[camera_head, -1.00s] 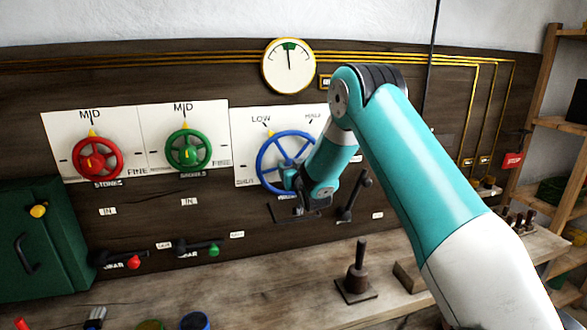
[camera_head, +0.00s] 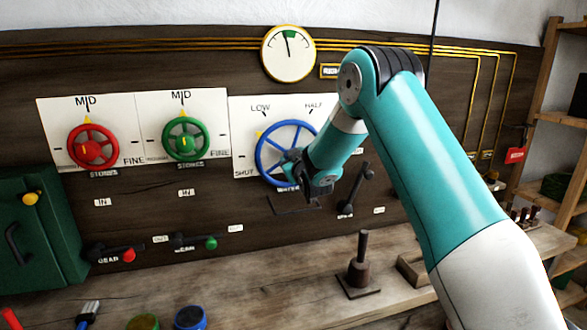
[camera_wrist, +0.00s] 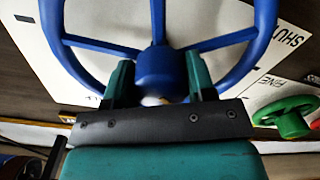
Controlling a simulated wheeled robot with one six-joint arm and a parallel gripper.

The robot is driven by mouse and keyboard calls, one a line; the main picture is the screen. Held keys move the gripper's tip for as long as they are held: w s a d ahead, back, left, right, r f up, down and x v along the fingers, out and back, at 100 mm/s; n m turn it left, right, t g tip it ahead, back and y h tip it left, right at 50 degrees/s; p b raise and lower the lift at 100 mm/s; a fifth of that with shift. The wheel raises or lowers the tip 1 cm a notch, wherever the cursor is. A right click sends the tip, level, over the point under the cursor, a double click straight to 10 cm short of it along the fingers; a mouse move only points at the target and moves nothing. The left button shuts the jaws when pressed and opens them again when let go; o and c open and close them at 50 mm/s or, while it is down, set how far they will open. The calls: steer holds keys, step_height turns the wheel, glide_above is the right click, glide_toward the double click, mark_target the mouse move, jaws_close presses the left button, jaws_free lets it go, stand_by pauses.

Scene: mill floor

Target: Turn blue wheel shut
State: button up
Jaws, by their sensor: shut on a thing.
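The blue wheel (camera_head: 262,160) is mounted on a white plate (camera_head: 238,112) on the dark panel. The plate reads LOW and HALF along the top and SHUT at lower left. The wheel's yellow pointer (camera_head: 258,135) stands at its upper left, between LOW and SHUT. My gripper (camera_wrist: 160,76) is at the wheel's middle, shut on it. In the wrist view its two green fingers lie either side of the blue hub (camera_wrist: 160,62), with spokes running out past them. In the head view my gripper and arm hide the wheel's lower right part.
A red wheel (camera_head: 93,146) and a green wheel (camera_head: 185,139) are left of the blue one. A black lever (camera_head: 357,190) stands close right of my gripper. A gauge (camera_head: 288,54) hangs above. The bench below carries an upright peg (camera_head: 361,265).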

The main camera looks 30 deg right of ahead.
steer(key=n+b, duration=0.3)
steer(key=shift+f+n, duration=0.15)
steer(key=shift+n, duration=0.25)
steer(key=shift+n+b, duration=1.65)
steer(key=shift+n, duration=0.15)
steer(key=shift+r, duration=0.2)
steer(key=o, duration=0.9)
steer(key=shift+s, duration=0.15)
steer(key=b+v, duration=0.5)
steer(key=v, duration=1.2)
steer(key=shift+a+r, duration=0.1)
steer(key=shift+a, duration=0.15)
